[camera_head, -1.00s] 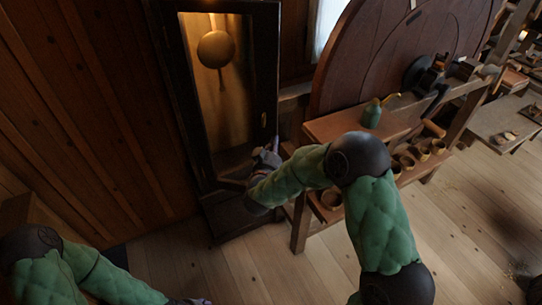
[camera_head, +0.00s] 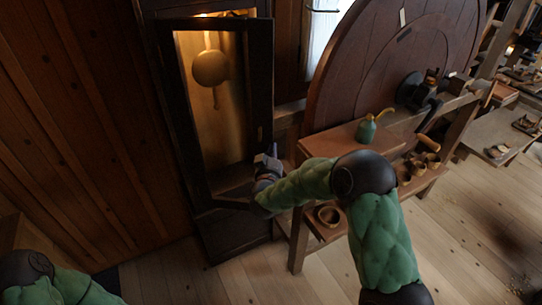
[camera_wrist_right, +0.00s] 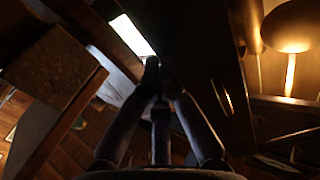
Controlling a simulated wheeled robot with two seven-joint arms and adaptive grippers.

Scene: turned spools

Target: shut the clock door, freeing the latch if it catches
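The tall dark clock case (camera_head: 228,238) stands against the wall. Its framed door (camera_head: 262,80) appears ajar, standing at an angle to the case. The round pendulum bob (camera_head: 210,68) shows through the door frame; it also shows in the right wrist view (camera_wrist_right: 292,25). My right gripper (camera_head: 271,150) is at the lower part of the door's right edge; whether it touches is unclear. In the right wrist view its fingers (camera_wrist_right: 162,78) are together with nothing visible between them, beside the dark door (camera_wrist_right: 205,65). A small bright fitting (camera_wrist_right: 222,97) shows on that door. My left gripper is out of view.
A wooden bench (camera_head: 340,138) with a green oil can (camera_head: 366,129) and a large wooden wheel (camera_head: 395,60) stands right of the clock, close to my right arm. Small bowls sit on its lower shelf. The plank floor (camera_head: 165,275) before the clock is clear.

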